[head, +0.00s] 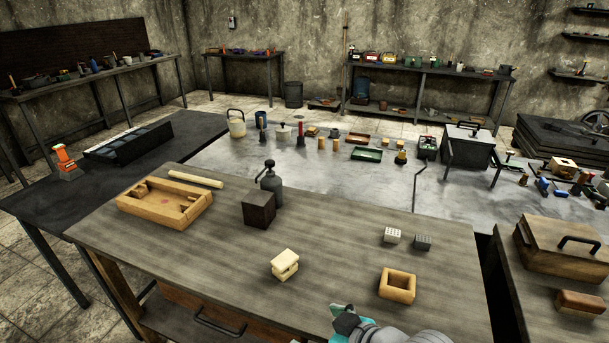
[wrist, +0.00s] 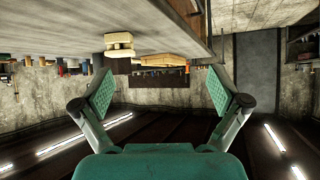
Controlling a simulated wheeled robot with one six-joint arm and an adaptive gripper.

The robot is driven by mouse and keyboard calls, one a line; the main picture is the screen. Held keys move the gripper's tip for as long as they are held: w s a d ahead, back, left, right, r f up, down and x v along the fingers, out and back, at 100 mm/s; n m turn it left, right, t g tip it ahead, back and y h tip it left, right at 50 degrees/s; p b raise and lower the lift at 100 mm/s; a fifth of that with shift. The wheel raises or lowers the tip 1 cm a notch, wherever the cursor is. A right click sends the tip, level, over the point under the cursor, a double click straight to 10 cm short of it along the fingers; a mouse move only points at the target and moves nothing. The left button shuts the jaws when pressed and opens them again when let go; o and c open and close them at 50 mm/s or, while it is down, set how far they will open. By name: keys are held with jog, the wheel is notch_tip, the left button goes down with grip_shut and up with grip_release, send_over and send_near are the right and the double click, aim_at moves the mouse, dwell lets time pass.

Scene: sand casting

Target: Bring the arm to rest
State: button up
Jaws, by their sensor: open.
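My gripper (wrist: 160,84) is open and empty in the wrist view, its two teal fingers spread wide with nothing between them. The wrist view is upside down, with the tabletop above and ceiling lights below. In the head view part of my gripper (head: 345,320) shows at the bottom edge, teal and dark, in front of the workbench (head: 330,240). The rest of my arm is mostly cut off by the frame. A cream notched block (head: 285,264) stands on the bench to its left, and a wooden square frame (head: 397,285) lies to its upper right.
A wooden box (head: 563,247) is at right. The bench's left front is clear.

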jog(key=s+d+f+m+t+h, duration=0.45)
jog(key=s+d+f+m, duration=0.25)
jog(key=s+d+f, duration=0.45)
jog(key=s+d+r+m+t+h, duration=0.1)
jog(key=s+d, duration=0.1)
jog(key=s, duration=0.8)
jog(key=s+d+r+t+h, duration=0.1)
jog(key=s+d+r+h, duration=0.1)
jog(key=s, duration=0.9)
jog(key=shift+s+d+m+t, duration=0.25)
jog(key=shift+m+t, duration=0.1)
jog(key=shift+m, duration=0.05)
